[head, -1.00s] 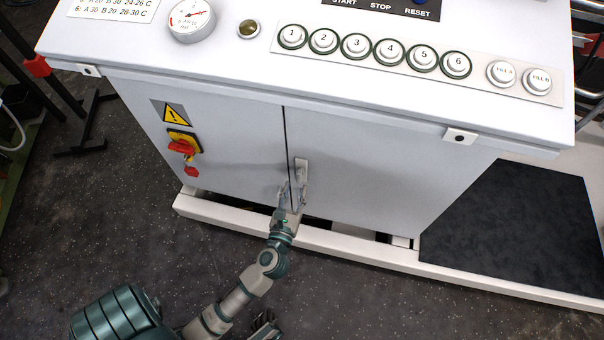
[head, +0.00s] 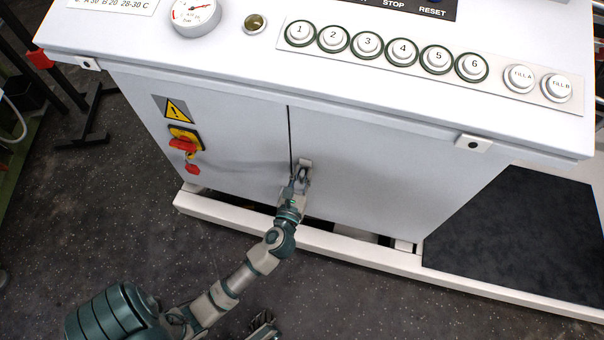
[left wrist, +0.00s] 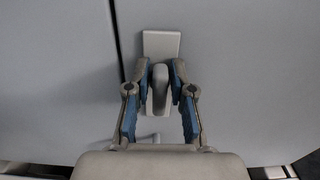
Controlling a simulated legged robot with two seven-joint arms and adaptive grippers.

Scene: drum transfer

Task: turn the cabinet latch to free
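The cabinet latch (head: 305,166) is a light grey handle on a plate, on the right door beside the seam between the two doors. In the left wrist view, its plate (left wrist: 161,44) is upright and its handle (left wrist: 160,90) points down the picture. My left gripper (head: 298,183) is at the latch. In the left wrist view, its two fingers (left wrist: 160,73) lie on either side of the handle, tips closed in against it. What looks like my right gripper (head: 263,328) shows partly at the bottom edge; its fingers are unclear.
The cabinet has a red and yellow switch (head: 184,141) on its left door (head: 235,140). A panel with numbered buttons (head: 402,50) is on the sloping top above. A white base rail (head: 350,250) runs along the bottom. The dark floor in front is clear.

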